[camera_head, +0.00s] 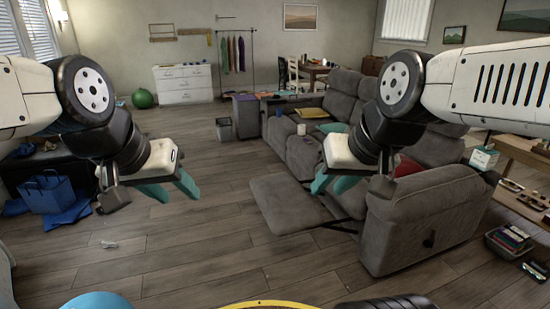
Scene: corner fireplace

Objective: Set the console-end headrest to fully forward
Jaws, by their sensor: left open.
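The grey reclining sofa (415,210) runs from the right foreground toward the back of the room, with its near footrest (288,203) extended. The far seat back (342,90) and near seat back (432,147) are visible. I cannot tell which headrest is the console-end one or how it is tilted. My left gripper (169,188) is open and empty over the floor, well left of the sofa. My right gripper (333,184) appears open and empty, in front of the near seat in the picture. My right arm hides part of the seat backs.
A yellow flat item (312,112) and a cup (301,129) lie on the sofa; a red cushion (408,166) is on its near seat. A wooden table (516,150) and basket (508,243) are at right. The middle floor is mostly clear.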

